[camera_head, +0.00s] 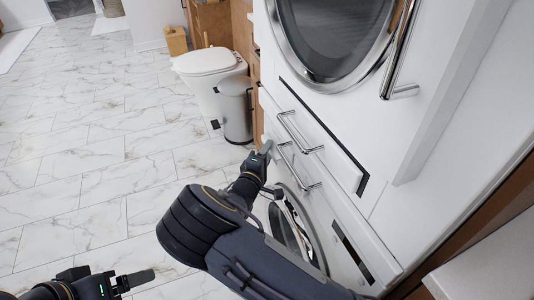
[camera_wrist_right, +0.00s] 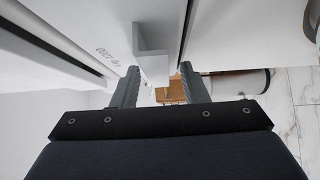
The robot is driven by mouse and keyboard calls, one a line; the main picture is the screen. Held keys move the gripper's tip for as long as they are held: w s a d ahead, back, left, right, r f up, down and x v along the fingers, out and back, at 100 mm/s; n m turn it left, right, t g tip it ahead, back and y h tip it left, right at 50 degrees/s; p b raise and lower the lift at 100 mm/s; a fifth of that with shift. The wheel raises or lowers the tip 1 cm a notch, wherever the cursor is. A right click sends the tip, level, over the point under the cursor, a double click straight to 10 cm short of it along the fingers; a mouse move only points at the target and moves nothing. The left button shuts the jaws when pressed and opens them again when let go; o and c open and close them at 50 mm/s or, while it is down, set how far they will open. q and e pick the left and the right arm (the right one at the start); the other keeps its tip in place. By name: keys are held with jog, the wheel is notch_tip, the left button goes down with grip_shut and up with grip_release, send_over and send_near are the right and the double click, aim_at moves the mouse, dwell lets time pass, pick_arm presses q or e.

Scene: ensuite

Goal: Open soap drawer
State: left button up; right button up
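A white stacked laundry unit fills the right of the head view. Its upper drawer front (camera_head: 335,152) has a chrome bar handle (camera_head: 291,130). A second chrome handle (camera_head: 290,163) sits below on the lower panel. I cannot tell which front is the soap drawer. My right gripper (camera_head: 265,149) is beside the left ends of these handles. In the right wrist view its fingers (camera_wrist_right: 158,90) are apart, with a pale metal bracket-like piece (camera_wrist_right: 153,62) between them; contact is unclear. My left gripper (camera_head: 140,279) is low at the left, away from the unit; its finger gap is unclear.
A round upper door (camera_head: 335,35) with a long chrome handle (camera_head: 398,55) is above the drawers; a lower round door (camera_head: 285,230) is partly behind my right arm. A toilet (camera_head: 210,62) and bin (camera_head: 236,110) stand beyond. The marble floor (camera_head: 90,150) at left is clear.

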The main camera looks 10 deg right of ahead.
jog(key=shift+f, duration=0.1)
grip_shut()
jog(key=shift+a, duration=0.1)
jog(key=s+a+b, duration=0.2)
jog(key=a, duration=0.7)
jog(key=s+a+b, duration=0.2)
jog(key=a, duration=0.8)
jog(key=shift+a+f+b, duration=0.15)
jog(key=shift+f+b, duration=0.05)
jog(key=shift+b, duration=0.2)
grip_release()
jog(key=shift+r, duration=0.15)
